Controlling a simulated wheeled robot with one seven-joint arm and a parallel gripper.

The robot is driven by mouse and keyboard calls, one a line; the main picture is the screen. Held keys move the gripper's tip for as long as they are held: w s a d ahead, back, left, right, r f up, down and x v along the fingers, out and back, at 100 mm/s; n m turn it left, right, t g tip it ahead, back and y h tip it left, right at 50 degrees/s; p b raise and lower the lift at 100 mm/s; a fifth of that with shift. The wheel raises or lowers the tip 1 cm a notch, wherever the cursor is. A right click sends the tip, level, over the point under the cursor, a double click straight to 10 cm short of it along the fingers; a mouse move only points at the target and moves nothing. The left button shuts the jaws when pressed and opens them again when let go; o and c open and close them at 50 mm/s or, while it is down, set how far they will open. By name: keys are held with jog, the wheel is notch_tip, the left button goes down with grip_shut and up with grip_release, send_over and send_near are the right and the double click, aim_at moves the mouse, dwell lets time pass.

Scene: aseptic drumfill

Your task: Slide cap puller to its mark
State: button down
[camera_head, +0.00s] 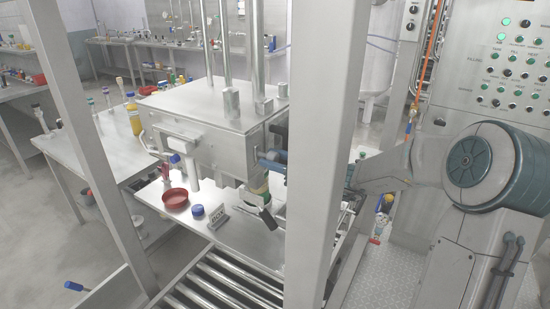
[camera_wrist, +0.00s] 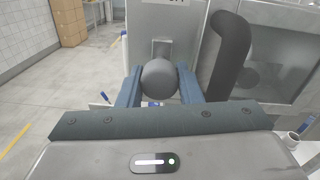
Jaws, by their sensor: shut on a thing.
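In the wrist view a round dark grey knob (camera_wrist: 158,76) sits between the two blue fingers of my gripper (camera_wrist: 159,88), which is shut on it. The knob stands in front of a pale grey plate (camera_wrist: 166,18) with lettering at its top edge. I take the knob to be the cap puller's handle, but its body cannot be made out. In the head view my gripper (camera_head: 272,162) is at the right side of a steel housing (camera_head: 195,110), partly hidden by a thick post. I cannot pick out the mark in either view.
The thick steel post (camera_head: 325,120) blocks part of the head view. Below the housing are a red dish (camera_head: 175,198), a blue cap (camera_head: 197,210) and a small sign (camera_head: 216,219). A roller conveyor (camera_head: 225,280) runs in front. A dark curved handle (camera_wrist: 226,50) stands close right of the knob.

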jog(key=c, duration=1.3)
grip_release()
jog(key=shift+s+r, duration=0.1)
jog(key=shift+s+d, duration=0.15)
jog(key=shift+d, duration=0.25)
jog(key=b+v, duration=0.2)
jog(key=v, duration=1.1)
jog(key=shift+s, duration=0.15)
jog(key=shift+a, duration=0.15)
